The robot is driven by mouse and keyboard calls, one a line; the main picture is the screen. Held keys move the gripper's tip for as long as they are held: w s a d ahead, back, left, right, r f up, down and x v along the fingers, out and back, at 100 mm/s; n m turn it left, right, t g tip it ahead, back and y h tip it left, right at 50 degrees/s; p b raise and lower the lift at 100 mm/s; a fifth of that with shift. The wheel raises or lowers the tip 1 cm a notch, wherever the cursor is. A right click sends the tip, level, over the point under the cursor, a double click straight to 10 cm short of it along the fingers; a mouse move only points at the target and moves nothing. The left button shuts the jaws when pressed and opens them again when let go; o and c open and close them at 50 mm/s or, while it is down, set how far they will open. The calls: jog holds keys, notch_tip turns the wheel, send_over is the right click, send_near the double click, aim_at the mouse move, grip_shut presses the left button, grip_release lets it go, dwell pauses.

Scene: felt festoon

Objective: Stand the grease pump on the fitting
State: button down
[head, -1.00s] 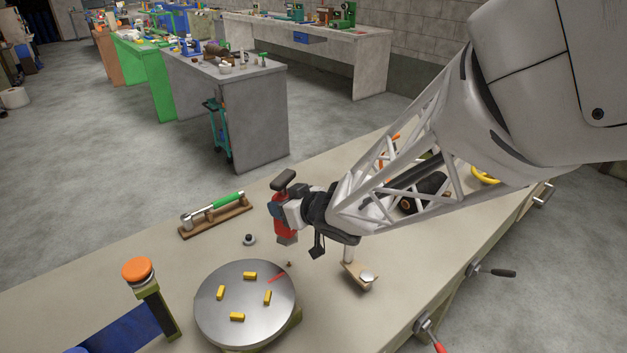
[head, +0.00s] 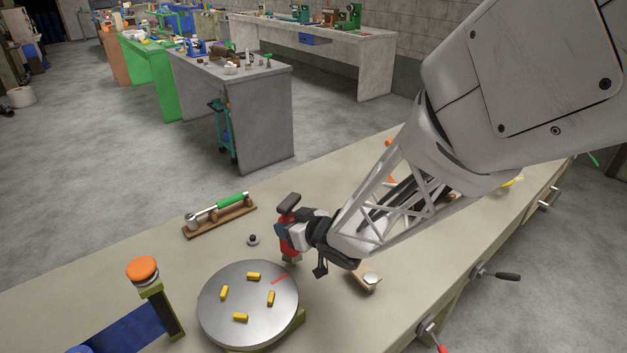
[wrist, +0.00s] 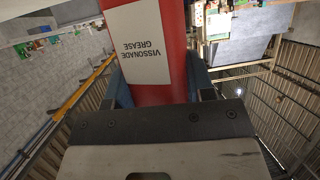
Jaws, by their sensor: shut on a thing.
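The grease pump (head: 287,221) is a red cylinder with a dark handle on top. My gripper (head: 291,237) is shut on it and holds it upright beside the round metal plate. The pump's red body and white "Vissonade Grease" label fill the middle of the wrist view (wrist: 152,45), between the jaws. The small brown fitting seen earlier on the bench is now hidden behind the pump's lower end. I cannot tell whether the two touch.
The round plate (head: 225,318) with several yellow blocks is close to the left. A small dark knob (head: 253,239) and a green-handled tool on a wooden rack (head: 232,199) lie behind. An orange button (head: 142,268) stands front left. A wooden block (head: 368,284) lies to the right.

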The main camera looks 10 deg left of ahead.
jog(key=shift+f, duration=0.1)
jog(key=shift+f, duration=1.75)
jog(key=shift+f, duration=0.1)
jog(key=shift+c, duration=2.4)
grip_release()
jog(key=v, duration=1.2)
